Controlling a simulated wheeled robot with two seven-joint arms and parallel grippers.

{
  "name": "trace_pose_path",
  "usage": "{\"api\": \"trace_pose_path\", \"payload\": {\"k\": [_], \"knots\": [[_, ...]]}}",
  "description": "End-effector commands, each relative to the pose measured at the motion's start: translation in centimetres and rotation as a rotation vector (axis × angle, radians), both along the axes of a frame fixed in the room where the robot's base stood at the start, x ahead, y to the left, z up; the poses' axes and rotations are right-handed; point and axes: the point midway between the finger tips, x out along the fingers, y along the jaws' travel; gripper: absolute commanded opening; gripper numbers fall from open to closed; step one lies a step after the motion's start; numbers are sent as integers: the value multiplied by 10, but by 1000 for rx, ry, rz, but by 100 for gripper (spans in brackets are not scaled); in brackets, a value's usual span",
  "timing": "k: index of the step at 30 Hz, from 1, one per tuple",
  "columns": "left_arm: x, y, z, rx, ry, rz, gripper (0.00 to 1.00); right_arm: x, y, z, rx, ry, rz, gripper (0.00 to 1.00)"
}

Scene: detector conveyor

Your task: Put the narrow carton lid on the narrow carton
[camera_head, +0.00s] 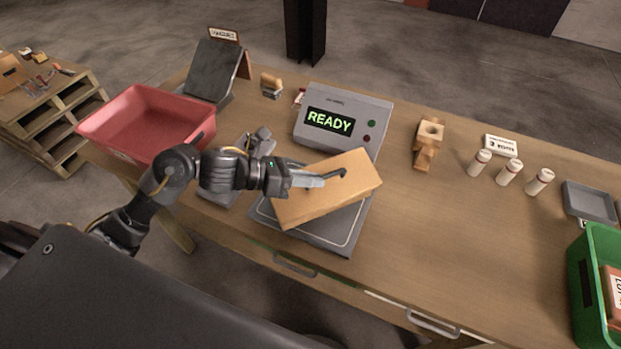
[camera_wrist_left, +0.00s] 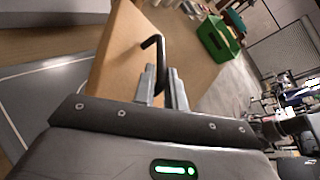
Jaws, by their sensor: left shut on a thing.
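A plain brown, box-like cardboard piece (camera_head: 330,190), which I take as the narrow carton lid, is tilted over the grey plate of the detector. It also shows in the left wrist view (camera_wrist_left: 125,60). A dark hooked handle (camera_head: 342,172) stands at its top; it shows between the fingers in the left wrist view (camera_wrist_left: 160,50). My left gripper (camera_head: 320,179) is shut on this handle, with its fingers (camera_wrist_left: 163,82) close together. I cannot tell whether the narrow carton is under the lid, or whether the two touch. My right gripper is not in view.
The grey detector (camera_head: 345,117) shows READY behind its plate (camera_head: 345,238). A red bin (camera_head: 150,125) stands left, a wooden piece (camera_head: 428,143) right of the detector. White bottles (camera_head: 508,172), a grey tray (camera_head: 590,203) and a green crate (camera_head: 590,290) are further right. The front-right tabletop is clear.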

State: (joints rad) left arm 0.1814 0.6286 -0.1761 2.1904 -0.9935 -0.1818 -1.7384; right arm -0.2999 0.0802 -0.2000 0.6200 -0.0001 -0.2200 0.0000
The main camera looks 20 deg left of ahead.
Motion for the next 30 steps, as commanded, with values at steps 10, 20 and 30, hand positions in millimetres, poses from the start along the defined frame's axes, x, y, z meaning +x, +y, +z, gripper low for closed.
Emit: {"api": "trace_pose_path", "payload": {"k": [10,20,30], "knots": [[-1,1,-10,13,23,3,38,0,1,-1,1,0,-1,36],[-3,4,-9,13,22,3,38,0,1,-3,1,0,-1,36],[-30,51,10,16,12,5,38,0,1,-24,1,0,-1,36]]}}
